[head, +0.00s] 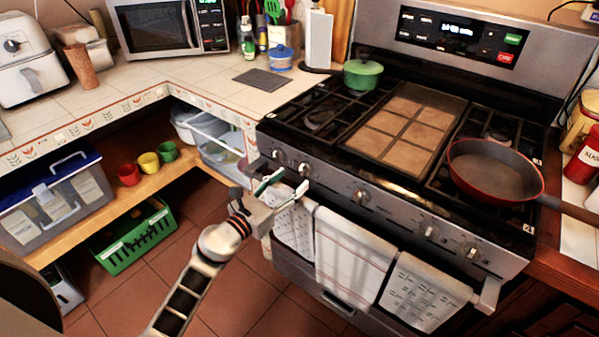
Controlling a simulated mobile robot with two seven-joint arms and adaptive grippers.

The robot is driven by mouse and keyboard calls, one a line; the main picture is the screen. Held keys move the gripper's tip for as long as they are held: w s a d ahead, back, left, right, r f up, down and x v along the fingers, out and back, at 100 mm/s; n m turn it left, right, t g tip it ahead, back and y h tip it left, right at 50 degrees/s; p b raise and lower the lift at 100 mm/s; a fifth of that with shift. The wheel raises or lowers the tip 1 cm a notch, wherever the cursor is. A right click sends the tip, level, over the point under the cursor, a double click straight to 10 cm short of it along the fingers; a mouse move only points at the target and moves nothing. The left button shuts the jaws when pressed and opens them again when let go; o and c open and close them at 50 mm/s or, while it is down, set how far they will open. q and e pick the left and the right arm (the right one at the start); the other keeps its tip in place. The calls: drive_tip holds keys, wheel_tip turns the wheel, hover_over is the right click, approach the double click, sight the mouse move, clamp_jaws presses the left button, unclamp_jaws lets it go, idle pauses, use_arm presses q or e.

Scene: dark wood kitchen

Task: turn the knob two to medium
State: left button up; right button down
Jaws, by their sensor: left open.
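The stove's front panel carries several knobs in a row. The leftmost knob (277,154) and the second knob from the left (304,169) sit close together at the panel's left end. A middle knob (361,196) and two right-hand knobs, one (429,231) beside the other (471,254), follow along the panel. My left gripper (287,183) is open, its fingers pointing up toward the two left knobs. Its right fingertip is close to the second knob; I cannot tell whether it touches. My right gripper is not in view.
Towels (350,255) hang from the oven handle just below the knobs. A red pan (495,172) stands on the right burners, its handle over the right edge. A green pot (362,74) stands at the back left. The tiled floor (235,290) left of the stove is clear.

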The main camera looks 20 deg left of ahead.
sight(301, 172)
use_arm(q)
drive_tip(key=shift+x, duration=2.4)
drive_tip(key=c, duration=1.1)
